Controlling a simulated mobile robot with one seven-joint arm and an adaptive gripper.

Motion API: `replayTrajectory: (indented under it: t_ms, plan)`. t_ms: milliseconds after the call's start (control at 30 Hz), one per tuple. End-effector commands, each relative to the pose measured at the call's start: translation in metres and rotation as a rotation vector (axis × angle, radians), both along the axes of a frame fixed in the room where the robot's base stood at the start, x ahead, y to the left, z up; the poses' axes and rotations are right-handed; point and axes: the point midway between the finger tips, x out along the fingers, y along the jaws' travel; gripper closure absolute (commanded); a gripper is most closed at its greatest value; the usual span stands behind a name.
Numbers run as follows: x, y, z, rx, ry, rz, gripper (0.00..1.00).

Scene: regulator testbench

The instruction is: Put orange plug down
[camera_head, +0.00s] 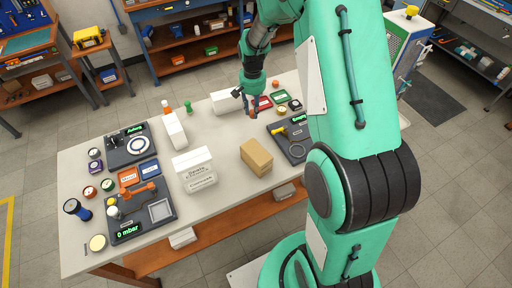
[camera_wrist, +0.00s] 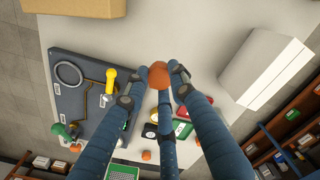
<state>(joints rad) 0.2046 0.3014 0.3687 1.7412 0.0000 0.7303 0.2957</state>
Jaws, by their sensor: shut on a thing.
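My gripper (camera_wrist: 156,82) is shut on a round orange plug (camera_wrist: 158,75), which sits between its blue fingertips in the wrist view. In the head view my gripper (camera_head: 249,102) is over the far right part of the table, with a little of the orange plug (camera_head: 252,113) showing at its fingertips. Whether the plug touches the tabletop cannot be told.
A dark panel (camera_wrist: 92,78) with a ring and a yellow-handled valve (camera_wrist: 110,74) lies left of the gripper in the wrist view. A white box (camera_wrist: 265,65) stands to the right. A cardboard box (camera_head: 257,157) stands nearer. Red and green trays (camera_head: 281,96) lie close by.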

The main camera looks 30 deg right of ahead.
Motion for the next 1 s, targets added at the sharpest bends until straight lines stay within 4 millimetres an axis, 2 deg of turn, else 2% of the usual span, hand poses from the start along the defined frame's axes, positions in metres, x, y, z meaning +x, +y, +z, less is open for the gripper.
replayTrajectory:
  t_ms: [100,467,1000]
  plan:
    - [-0.027,0.009,0.01,0.0,-0.001,-0.001,0.93]
    - [-0.113,0.036,0.026,0.0,-0.001,-0.008,0.93]
    - [-0.251,0.072,0.037,0.0,0.0,-0.017,0.93]
